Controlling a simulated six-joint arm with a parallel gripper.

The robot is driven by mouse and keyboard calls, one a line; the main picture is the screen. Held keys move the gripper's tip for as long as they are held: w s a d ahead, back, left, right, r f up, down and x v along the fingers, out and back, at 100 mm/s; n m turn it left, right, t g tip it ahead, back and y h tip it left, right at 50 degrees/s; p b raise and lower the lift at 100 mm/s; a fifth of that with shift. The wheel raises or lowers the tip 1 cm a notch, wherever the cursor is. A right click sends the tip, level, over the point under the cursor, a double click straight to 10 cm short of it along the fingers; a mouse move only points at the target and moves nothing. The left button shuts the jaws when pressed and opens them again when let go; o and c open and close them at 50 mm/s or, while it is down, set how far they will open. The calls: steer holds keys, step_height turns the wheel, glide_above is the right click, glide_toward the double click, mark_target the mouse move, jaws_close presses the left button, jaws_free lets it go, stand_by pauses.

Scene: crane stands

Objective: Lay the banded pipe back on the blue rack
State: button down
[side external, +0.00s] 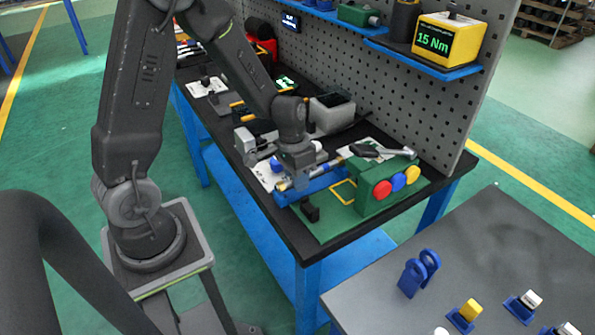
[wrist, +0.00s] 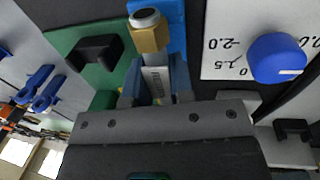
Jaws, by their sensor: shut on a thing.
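My gripper (side external: 297,178) is low over the dark workbench, at a long blue rack (side external: 320,187) by the green board. In the wrist view its two fingers (wrist: 156,88) are shut on the banded pipe (wrist: 157,82), a grey labelled body with a brass hex collar and a pale, dark-ringed end. The pipe lies lengthwise between the fingers, and the blue rack (wrist: 176,28) shows right behind it. I cannot tell whether the pipe touches the rack. In the side view my gripper hides most of the pipe.
A green box with red, blue and yellow knobs (side external: 381,190) stands close on the right. A black clip block (side external: 310,209) is in front, and a dial plate with a blue knob (wrist: 276,57) is beside the gripper. A pegboard (side external: 400,105) rises behind. A grey table (side external: 480,255) holds blue stands.

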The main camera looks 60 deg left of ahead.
steer(key=shift+f, duration=0.3)
steer(key=c, duration=0.9)
jaws_free()
step_height(320, 180, up, 14)
steer(key=a, duration=0.2)
steer(key=s+d+r+t, duration=0.2)
steer(key=s, duration=0.2)
steer(key=s+d+r+t+y, duration=0.1)
steer(key=s+d+r, duration=0.2)
steer(key=s, duration=0.2)
steer(key=s+d+r+t, duration=0.2)
steer(key=s+d+r, duration=0.1)
steer(key=s, duration=0.1)
steer(key=shift+s+d+r+t+y, duration=0.15)
steer(key=shift+r+t+y, duration=0.15)
steer(key=shift+y, duration=0.1)
